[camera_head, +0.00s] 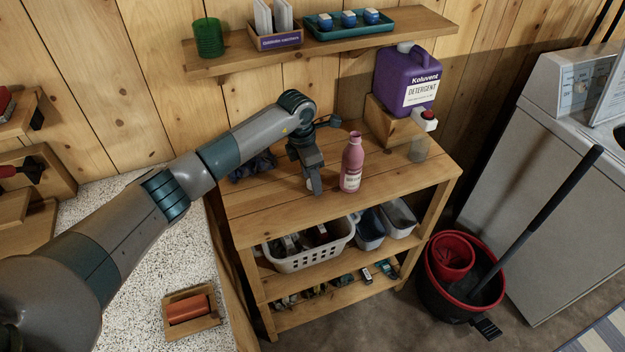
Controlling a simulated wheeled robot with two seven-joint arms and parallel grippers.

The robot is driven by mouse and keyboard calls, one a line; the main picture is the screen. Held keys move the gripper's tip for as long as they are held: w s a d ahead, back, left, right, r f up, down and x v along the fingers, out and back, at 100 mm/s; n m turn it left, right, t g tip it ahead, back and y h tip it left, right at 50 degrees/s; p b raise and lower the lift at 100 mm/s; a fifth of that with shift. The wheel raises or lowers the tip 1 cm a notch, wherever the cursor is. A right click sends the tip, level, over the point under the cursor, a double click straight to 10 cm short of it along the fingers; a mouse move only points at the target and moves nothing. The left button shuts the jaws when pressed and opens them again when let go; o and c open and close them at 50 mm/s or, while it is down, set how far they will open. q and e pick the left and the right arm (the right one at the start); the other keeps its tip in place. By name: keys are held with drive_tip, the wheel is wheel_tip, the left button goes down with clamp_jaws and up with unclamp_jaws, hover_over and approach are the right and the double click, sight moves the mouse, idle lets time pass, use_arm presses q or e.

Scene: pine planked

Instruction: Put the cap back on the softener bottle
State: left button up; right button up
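The pink softener bottle (351,170) stands upright on the top of the wooden shelf unit, with a pale label on its front. Its neck looks uncapped. My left gripper (314,188) points down just left of the bottle, apart from it, with its fingertips close to the shelf top. A small pale thing shows at the fingertips and may be the cap; it is mostly hidden by the fingers. I cannot tell whether the fingers are closed on it. My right gripper is not in view.
A wall shelf (340,43) hangs above. Dark cloth (252,168) lies behind my arm. The shelf top (280,205) in front is bare.

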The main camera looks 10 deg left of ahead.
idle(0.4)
use_arm(q)
drive_tip(key=c, duration=1)
drive_tip(key=shift+c, duration=0.5)
drive_tip(key=shift+r+b, duration=0.35)
drive_tip(key=shift+r, duration=0.15)
wheel_tip(320, 180, up, 9)
drive_tip(key=b, duration=0.3)
